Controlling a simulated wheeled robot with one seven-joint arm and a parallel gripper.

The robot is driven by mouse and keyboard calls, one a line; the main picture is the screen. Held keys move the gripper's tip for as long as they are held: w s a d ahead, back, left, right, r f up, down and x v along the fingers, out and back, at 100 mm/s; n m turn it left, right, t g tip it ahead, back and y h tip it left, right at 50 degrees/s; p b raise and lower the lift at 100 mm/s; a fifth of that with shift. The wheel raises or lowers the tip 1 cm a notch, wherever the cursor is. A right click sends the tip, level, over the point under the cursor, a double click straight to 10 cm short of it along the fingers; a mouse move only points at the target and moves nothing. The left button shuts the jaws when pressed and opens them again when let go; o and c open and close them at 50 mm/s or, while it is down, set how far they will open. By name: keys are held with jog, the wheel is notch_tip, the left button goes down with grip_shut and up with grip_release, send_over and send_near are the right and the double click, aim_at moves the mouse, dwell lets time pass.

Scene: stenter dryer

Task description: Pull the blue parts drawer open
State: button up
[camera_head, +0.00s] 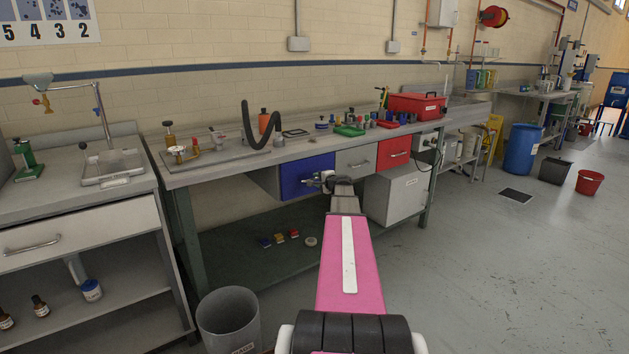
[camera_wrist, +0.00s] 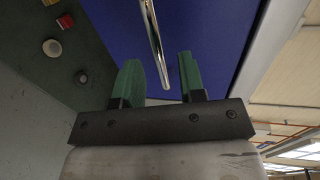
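The blue parts drawer (camera_head: 297,174) is the left one in a row of drawer fronts under the workbench. Its front looks roughly level with the grey drawer beside it. In the wrist view the blue front (camera_wrist: 215,35) fills the upper middle, with a shiny metal bar handle (camera_wrist: 153,40) running down it. My gripper (camera_head: 325,178) is at the drawer's lower right, partly covering it. In the wrist view my gripper (camera_wrist: 160,78) has its two green fingers apart, with the handle's near end showing between them. I cannot tell whether a finger touches the handle.
A grey drawer (camera_head: 355,161) and a red drawer (camera_head: 394,151) are to the right. A light grey box unit (camera_head: 398,193) is below them. Small coloured parts (camera_head: 279,238) lie on the lower shelf.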

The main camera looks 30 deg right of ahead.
aim_at(315, 178)
jog(key=x, duration=0.3)
jog(key=shift+w, duration=0.15)
grip_shut()
jog(key=f+v, duration=0.3)
jog(key=v, duration=1.1)
jog(key=s+f+v, duration=0.1)
jog(key=f+v, duration=0.2)
jog(key=v, duration=1.1)
jog(key=shift+s, duration=0.25)
